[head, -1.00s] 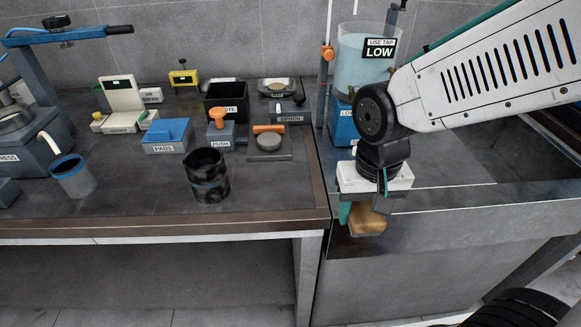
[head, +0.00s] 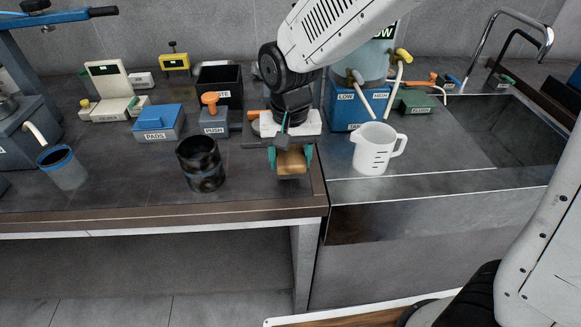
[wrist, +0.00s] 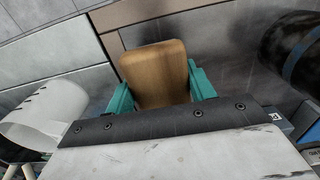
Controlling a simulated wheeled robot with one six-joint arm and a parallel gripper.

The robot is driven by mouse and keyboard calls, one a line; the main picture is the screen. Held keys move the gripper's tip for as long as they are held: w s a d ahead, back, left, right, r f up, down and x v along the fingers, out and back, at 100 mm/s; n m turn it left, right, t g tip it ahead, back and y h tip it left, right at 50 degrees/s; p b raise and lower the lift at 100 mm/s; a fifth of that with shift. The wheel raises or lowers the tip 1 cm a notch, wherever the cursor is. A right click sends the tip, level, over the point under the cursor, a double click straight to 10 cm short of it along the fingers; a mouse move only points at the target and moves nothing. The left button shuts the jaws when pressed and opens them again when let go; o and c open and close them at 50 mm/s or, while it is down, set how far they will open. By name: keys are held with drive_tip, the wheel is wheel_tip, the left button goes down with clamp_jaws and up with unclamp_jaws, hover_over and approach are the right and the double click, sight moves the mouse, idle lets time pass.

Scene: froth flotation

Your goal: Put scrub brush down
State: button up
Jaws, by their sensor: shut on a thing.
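The scrub brush (head: 292,162) shows as a tan wooden block between the teal fingers of my gripper (head: 290,160). My gripper is shut on it, over the right end of the dark bench, near its front edge. In the wrist view the brush's wooden face (wrist: 156,72) sits between the two teal fingers (wrist: 160,88). Its bristles are not visible. I cannot tell whether the brush touches the bench top.
A dark cylinder (head: 201,165) stands on the bench left of my gripper. A white measuring jug (head: 372,150) stands to the right, on the sink unit (head: 440,165). Blue and grey boxes, including the PADS box (head: 157,125), stand behind. The bench front between is clear.

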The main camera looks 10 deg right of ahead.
wheel_tip(320, 180, down, 4)
drive_tip(key=shift+r, duration=0.25)
